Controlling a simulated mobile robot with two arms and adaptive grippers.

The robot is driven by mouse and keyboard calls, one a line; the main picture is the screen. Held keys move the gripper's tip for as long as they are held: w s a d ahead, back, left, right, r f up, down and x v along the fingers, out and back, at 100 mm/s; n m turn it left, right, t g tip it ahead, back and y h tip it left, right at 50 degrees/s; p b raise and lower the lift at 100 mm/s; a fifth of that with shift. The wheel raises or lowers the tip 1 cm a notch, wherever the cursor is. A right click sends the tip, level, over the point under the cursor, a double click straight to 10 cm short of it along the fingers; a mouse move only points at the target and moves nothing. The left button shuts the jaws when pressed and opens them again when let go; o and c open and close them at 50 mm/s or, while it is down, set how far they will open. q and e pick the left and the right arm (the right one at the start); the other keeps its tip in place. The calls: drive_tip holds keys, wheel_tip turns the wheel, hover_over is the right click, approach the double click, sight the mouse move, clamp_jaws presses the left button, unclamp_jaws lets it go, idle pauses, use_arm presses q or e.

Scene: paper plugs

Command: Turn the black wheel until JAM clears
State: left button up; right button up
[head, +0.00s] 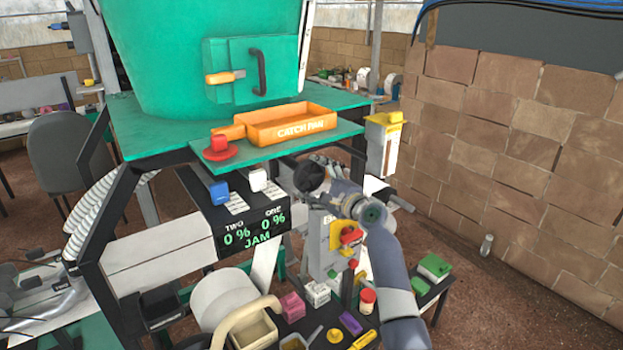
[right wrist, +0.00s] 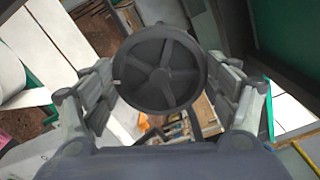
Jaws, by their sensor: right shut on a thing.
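The black wheel (right wrist: 160,70) is round and spoked, and fills the middle of the right wrist view between my fingers. In the head view the black wheel (head: 310,177) shows as a dark disc below the green shelf. My right gripper (head: 325,192) is at the wheel; it also shows in the right wrist view (right wrist: 162,90), with one finger on each side of the rim, shut on it. The display panel (head: 252,233) reads TWO 0 %, ONE 0 % and JAM in green. My left gripper is not in view.
Above the wheel is a green shelf with an orange catch pan (head: 285,128) and a red button (head: 219,145). Blue (head: 218,192) and white (head: 258,180) switches sit above the display. A cluttered low table (head: 325,325) stands below. A brick wall is at right.

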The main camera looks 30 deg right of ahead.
drive_tip(key=shift+r, duration=0.1)
drive_tip(key=shift+n+b, duration=0.7)
drive_tip(key=shift+b, duration=0.05)
drive_tip(key=n+b, duration=0.3)
drive_tip(key=n, duration=0.1)
drive_tip(key=shift+n+b, duration=0.4)
drive_tip(key=shift+r, duration=0.15)
drive_tip(key=o, duration=1.1)
drive_tip(key=shift+w, duration=0.1)
drive_tip(key=shift+c, duration=0.2)
drive_tip(key=shift+f, duration=0.2)
